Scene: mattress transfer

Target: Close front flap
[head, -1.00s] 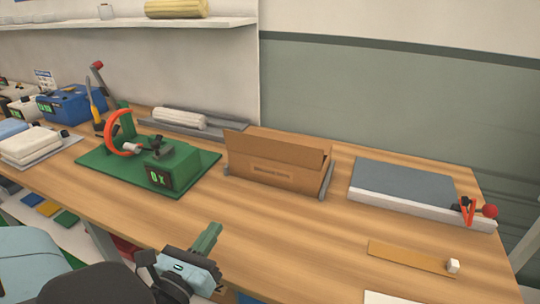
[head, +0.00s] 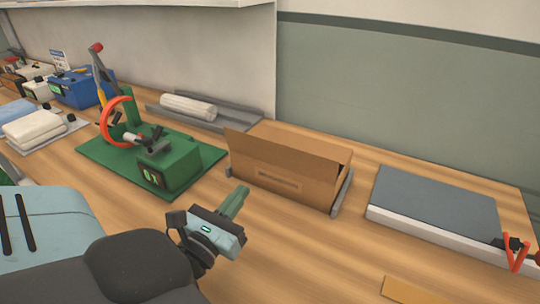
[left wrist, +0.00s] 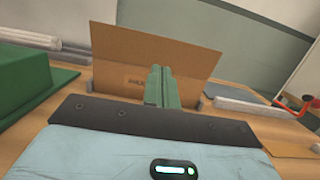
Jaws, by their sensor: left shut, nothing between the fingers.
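A brown cardboard box (head: 272,182) stands on the wooden table between two grey rails. Its front flap (head: 280,150) stands up and leans outward along the front edge, higher at its left end. In the left wrist view the flap (left wrist: 190,58) rises straight ahead, partly hidden by the fingers. My left gripper (head: 236,200) is shut and empty, in front of the box's left front side and apart from it in the head view. Its green fingers also show in the left wrist view (left wrist: 162,85), pointing at the box front. My right gripper is not in view.
A green base with a red ring device (head: 150,150) stands left of the box. A grey-topped board (head: 435,200) lies to the right, with a red-handled part at its end. A rolled white bundle (head: 188,106) lies behind.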

